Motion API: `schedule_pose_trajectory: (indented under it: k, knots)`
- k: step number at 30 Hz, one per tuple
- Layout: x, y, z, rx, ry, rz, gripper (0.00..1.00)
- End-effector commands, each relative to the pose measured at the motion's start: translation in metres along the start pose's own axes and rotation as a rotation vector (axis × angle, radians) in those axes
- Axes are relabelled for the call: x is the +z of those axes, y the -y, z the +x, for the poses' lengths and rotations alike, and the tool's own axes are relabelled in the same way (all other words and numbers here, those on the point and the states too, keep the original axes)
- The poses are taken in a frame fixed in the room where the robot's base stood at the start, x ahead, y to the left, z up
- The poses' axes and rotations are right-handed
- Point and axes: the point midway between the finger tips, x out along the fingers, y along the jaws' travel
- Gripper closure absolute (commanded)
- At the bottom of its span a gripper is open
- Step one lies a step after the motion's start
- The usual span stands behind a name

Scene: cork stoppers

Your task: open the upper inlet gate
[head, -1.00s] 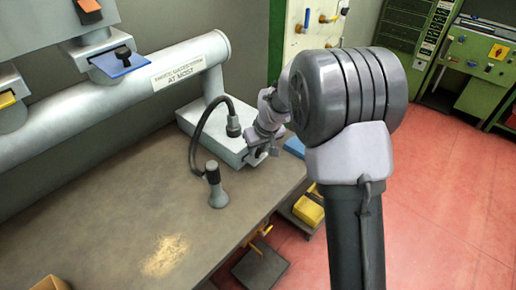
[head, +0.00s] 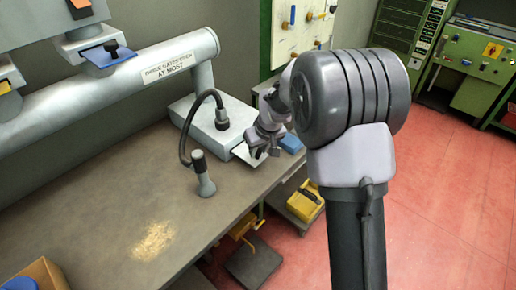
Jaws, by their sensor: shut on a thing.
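My gripper (head: 258,150) is at the front right end of the pale grey box (head: 196,118) on the bench. It is shut on a flat, light metal plate (head: 241,153) that sticks out from the box's lower front edge. The fingertips are small and partly hidden by the wrist. A blue slide plate (head: 106,58) with a dark knob sits under a hopper on the big grey pipe. A yellow slide plate (head: 9,84) is at the left edge. I cannot tell which plate is the upper inlet gate.
A black hose (head: 186,132) curves from the box towards an upright grey nozzle (head: 203,178) on the bench (head: 110,200). A blue block (head: 291,143) lies right of my gripper. A yellow case (head: 304,205) is below the bench's right edge. Red floor is open at right.

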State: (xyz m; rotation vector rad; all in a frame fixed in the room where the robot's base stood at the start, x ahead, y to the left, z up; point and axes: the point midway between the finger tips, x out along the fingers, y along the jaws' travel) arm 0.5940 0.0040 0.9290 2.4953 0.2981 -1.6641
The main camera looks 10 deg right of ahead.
Motion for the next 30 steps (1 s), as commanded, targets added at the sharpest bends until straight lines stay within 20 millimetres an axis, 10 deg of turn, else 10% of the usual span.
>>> schedule_pose_trajectory:
  k: [6,7,9,20,30]
  knots:
    - [-0.001,-0.001,-0.002,0.001,-0.002,-0.001,1.00]
    - [-0.001,-0.001,-0.002,0.001,-0.002,-0.001,0.67]
    - [-0.001,-0.001,-0.001,0.001,-0.002,-0.001,0.54]
    - [-0.002,-0.001,-0.006,0.001,-0.002,0.000,0.52]
    - [-0.004,-0.001,-0.105,0.002,-0.006,-0.001,0.52]
